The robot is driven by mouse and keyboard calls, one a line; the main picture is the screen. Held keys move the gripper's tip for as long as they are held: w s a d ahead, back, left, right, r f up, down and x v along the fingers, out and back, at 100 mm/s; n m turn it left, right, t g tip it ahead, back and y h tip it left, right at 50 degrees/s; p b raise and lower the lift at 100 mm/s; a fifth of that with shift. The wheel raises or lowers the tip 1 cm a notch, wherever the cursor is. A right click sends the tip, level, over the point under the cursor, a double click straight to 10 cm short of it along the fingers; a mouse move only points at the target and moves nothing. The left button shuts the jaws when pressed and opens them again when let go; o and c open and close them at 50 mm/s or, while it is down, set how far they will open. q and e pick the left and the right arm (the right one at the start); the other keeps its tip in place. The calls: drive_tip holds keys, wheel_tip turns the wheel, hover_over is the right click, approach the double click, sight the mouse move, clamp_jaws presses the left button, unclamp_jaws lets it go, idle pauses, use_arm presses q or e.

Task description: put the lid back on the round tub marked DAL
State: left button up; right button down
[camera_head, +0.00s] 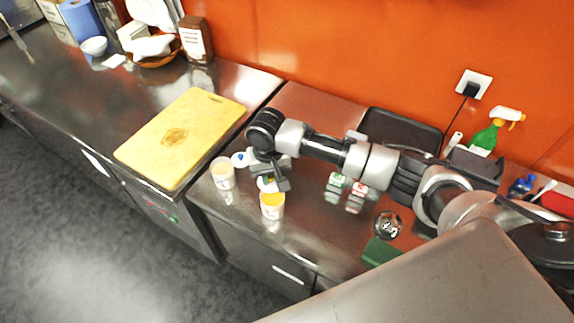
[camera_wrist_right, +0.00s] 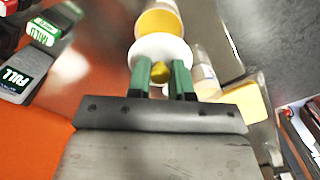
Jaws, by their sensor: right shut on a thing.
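My right gripper (camera_head: 268,179) is shut on the yellow knob of a white round lid (camera_wrist_right: 160,46); its fingers (camera_wrist_right: 160,75) sit on either side of the knob. An open round tub (camera_head: 272,206) with yellow inside stands on the steel counter, just in front of the held lid. In the right wrist view this tub (camera_wrist_right: 158,20) shows just beyond the lid, which partly covers it. I cannot read a DAL mark on it. The lid is close to the tub, and I cannot tell whether they touch. My left gripper is not in view.
A second pale tub (camera_head: 222,174) stands to the left, near a white lid with a blue knob (camera_head: 240,159). A yellow cutting board (camera_head: 183,135) lies further left. Small labelled blocks (camera_head: 336,184), a round dark item (camera_head: 388,224) and a green sponge (camera_head: 380,251) are to the right.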

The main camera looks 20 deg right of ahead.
drive_tip(key=shift+d+f+b, duration=0.15)
drive_tip(key=shift+f+b, duration=0.6)
drive_tip(key=shift+b, duration=0.05)
wheel_tip(320, 180, down, 3)
drive_tip(key=b, duration=0.4)
drive_tip(key=shift+f, duration=0.95)
drive_tip(key=shift+r+p, duration=0.1)
drive_tip(key=shift+p, duration=0.4)
drive_tip(key=shift+f+p, duration=0.2)
drive_tip(key=shift+p, duration=1.2)
idle(1.1)
idle(0.3)
